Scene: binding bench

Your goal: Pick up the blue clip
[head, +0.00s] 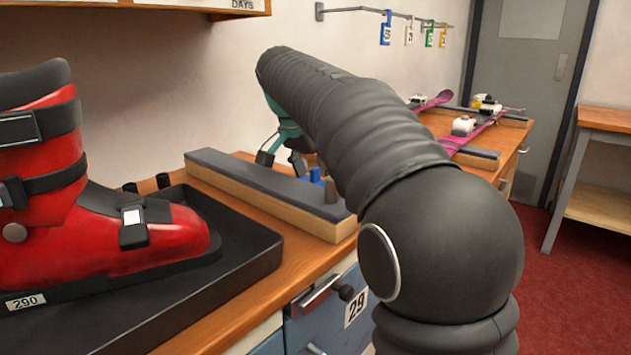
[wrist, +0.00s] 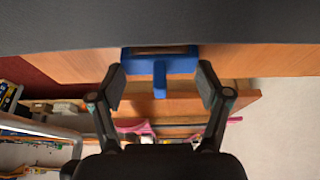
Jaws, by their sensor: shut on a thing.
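The blue clip (wrist: 160,66) lies straight ahead of my gripper (wrist: 161,75) in the wrist view, its wide bar spanning between the two fingertips and a short stem toward the palm. The fingers are shut on the ends of that bar. In the head view a small blue piece (head: 316,175) shows by the dark padded block (head: 262,178), beside my gripper's fingers (head: 281,160). My arm hides much of the area behind it, so whether the clip touches the block cannot be told.
A red ski boot (head: 150,228) stands in a black tray (head: 262,262) at left. Skis with bindings (head: 463,126) lie farther along the bench. Coloured tags (head: 386,28) hang from a wall rail. A blue drawer front (head: 330,318) is below. Red floor (head: 570,270) is open at right.

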